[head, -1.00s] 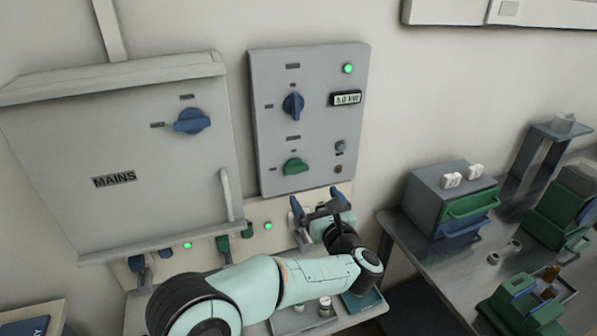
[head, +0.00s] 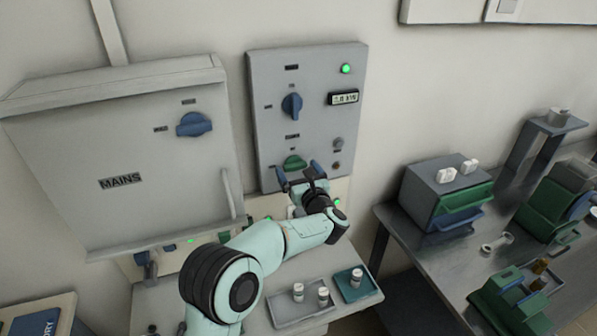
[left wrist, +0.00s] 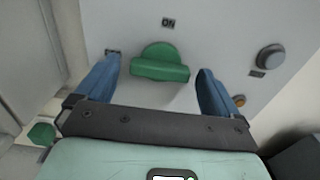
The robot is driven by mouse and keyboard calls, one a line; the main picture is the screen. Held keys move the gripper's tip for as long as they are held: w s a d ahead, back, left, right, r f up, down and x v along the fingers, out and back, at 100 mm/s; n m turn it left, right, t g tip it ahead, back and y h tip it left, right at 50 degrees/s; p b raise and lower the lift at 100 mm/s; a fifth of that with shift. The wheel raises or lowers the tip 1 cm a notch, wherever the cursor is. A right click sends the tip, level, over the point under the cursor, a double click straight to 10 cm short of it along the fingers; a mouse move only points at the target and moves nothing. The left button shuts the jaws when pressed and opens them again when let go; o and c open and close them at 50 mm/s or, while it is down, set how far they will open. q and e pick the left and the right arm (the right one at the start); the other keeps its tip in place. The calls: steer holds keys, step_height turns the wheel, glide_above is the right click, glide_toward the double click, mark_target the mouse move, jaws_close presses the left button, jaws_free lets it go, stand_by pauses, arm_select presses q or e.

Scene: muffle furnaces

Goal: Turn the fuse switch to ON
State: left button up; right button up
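A grey wall panel (head: 323,120) carries a blue knob (head: 291,105) and, below it, a green knob (head: 294,162). In the left wrist view the green knob (left wrist: 160,63) shows a round base with a bar lying nearly level. An ON label (left wrist: 168,22) is above it and a smaller, unreadable label is to its left. My left gripper (head: 299,174) is open and empty, just below and in front of the green knob. In the left wrist view its blue fingers stand left and right of the knob, apart from it. My right gripper is not in view.
A MAINS box (head: 121,160) with a blue knob (head: 194,124) and a projecting handle stands left of the panel. A tray (head: 283,312) with small jars is on the bench below. A side table (head: 410,255) with drawer units is at the right. A green lamp (head: 345,69) is lit.

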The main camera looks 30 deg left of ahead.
arm_select(q)
steer(key=c, duration=0.9)
steer(key=m+b, duration=0.3)
steer(key=b, duration=0.1)
steer(key=shift+f+b, duration=0.2)
steer(key=shift+b, duration=0.2)
steer(key=shift+r+m+b, duration=0.15)
steer(key=shift+m+b, duration=0.2)
steer(key=shift+m, duration=0.55)
steer(key=m, duration=0.2)
steer(key=shift+r+m, duration=0.1)
steer(key=shift+m, duration=0.3)
steer(key=m, duration=0.3)
steer(key=shift+m+p, duration=0.3)
steer(key=shift+p, duration=0.05)
steer(key=m+p, duration=0.1)
steer(key=m, duration=0.2)
steer(key=shift+m+p, duration=0.65)
steer(key=shift+m, duration=1.15)
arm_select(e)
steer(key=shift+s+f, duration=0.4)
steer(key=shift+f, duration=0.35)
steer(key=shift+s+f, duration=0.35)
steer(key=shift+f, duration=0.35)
arm_select(q)
steer(key=shift+m, duration=0.3)
